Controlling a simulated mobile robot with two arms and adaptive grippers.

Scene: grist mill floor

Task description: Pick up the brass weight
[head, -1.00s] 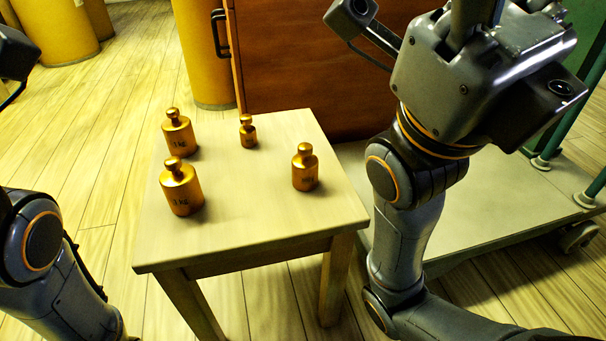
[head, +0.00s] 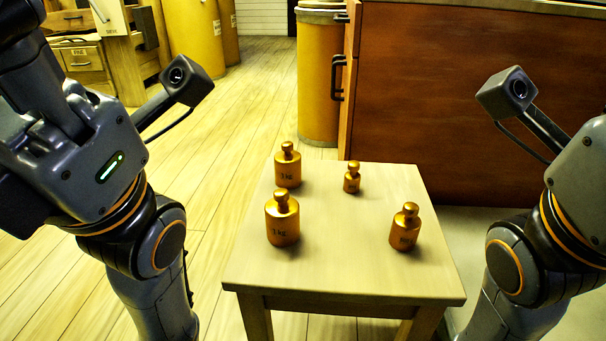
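Several brass weights stand upright on a small wooden table (head: 335,265) in the head view. A small weight (head: 352,182) stands at the back middle. A medium weight (head: 404,232) stands at the right, its label too small to read. My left arm is at the left and my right arm at the right, both clear of the weights. The fingers of both grippers are outside the picture.
A reddish-brown wooden cabinet (head: 470,110) with a black handle stands behind the table. A yellow drum (head: 318,85) is beside it. More drums (head: 195,40) and a wooden drawer unit (head: 85,60) are at the back left. The plank floor (head: 235,150) left of the table is clear.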

